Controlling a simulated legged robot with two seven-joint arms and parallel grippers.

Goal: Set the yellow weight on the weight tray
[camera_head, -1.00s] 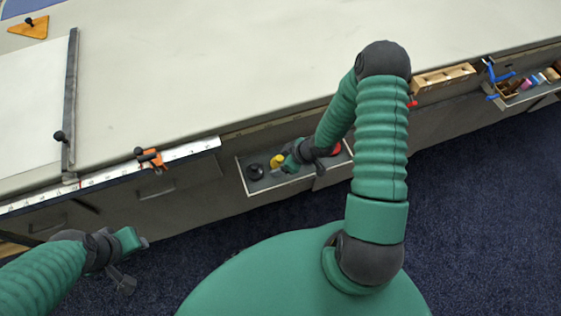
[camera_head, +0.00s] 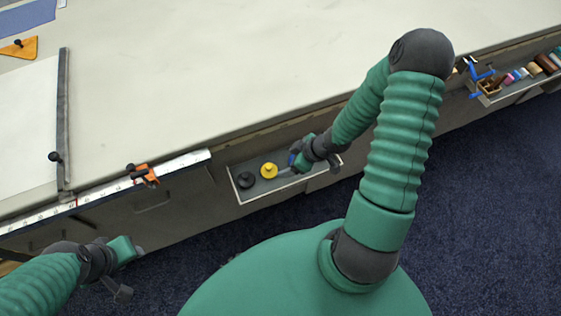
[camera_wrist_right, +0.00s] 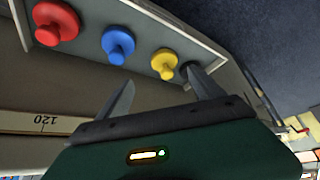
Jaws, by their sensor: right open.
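The yellow weight (camera_head: 269,170), a disc with a knob, stands upright in the weight tray (camera_head: 238,195) on the table's front side. It also shows in the right wrist view (camera_wrist_right: 163,64), between the blue weight (camera_wrist_right: 118,44) and the mostly hidden black weight. My right gripper (camera_head: 287,169) is open and empty, just right of the yellow weight in the head view. In the right wrist view its two fingers (camera_wrist_right: 160,84) are spread, with the yellow weight beyond them and no contact visible. My left gripper (camera_head: 128,271) hangs low at left, away from the tray; its jaws are unclear.
The black weight (camera_head: 246,180) stands left of the yellow one. A red weight (camera_wrist_right: 56,22) is at the tray's other end. An orange clamp (camera_head: 143,175) sits by the ruler on the table edge. A second tray (camera_head: 515,86) at right holds spools. The tabletop (camera_head: 230,70) is largely clear.

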